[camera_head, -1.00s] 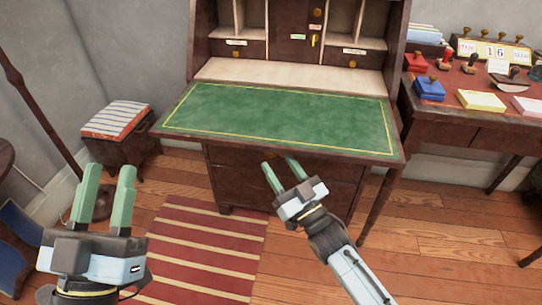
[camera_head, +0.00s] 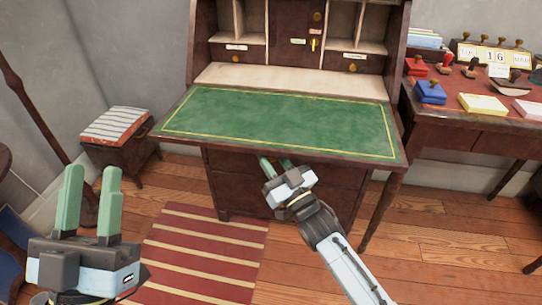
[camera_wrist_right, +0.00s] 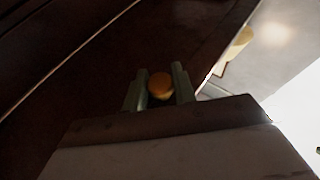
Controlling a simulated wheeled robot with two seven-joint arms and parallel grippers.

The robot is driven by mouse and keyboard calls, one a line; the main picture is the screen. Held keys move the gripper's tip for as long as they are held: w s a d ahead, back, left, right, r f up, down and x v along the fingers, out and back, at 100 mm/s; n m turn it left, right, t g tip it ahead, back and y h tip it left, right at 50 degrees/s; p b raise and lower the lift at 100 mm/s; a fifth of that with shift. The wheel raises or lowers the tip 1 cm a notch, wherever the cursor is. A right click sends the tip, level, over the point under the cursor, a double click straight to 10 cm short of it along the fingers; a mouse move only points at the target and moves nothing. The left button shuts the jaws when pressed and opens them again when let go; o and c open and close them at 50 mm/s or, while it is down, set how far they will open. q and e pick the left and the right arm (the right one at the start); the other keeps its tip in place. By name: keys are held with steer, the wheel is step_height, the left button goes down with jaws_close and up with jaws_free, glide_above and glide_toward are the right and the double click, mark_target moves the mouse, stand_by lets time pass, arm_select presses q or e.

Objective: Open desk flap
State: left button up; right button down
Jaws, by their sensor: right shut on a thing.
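The desk flap (camera_head: 280,122) is a dark wooden board with a green writing surface and a thin yellow border. It lies lowered and about level in front of the desk's compartments. My right gripper (camera_head: 275,161) is at the flap's front edge, its fingertips partly hidden under it. In the right wrist view, a round orange-brown knob (camera_wrist_right: 160,85) sits between the fingers of my right gripper (camera_wrist_right: 159,82), against dark wood, and the gripper is shut on it. My left gripper (camera_head: 90,172) is open and empty at the lower left, clear of the desk.
A side table (camera_head: 450,125) with stamps and coloured boxes stands at the right. A stool (camera_head: 120,155) with a striped cushion is at the left. A striped rug (camera_head: 205,250) lies on the floor. The flap's top is clear.

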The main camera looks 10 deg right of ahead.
mark_target(271, 142)
arm_select(q)
steer(key=shift+w, duration=0.1)
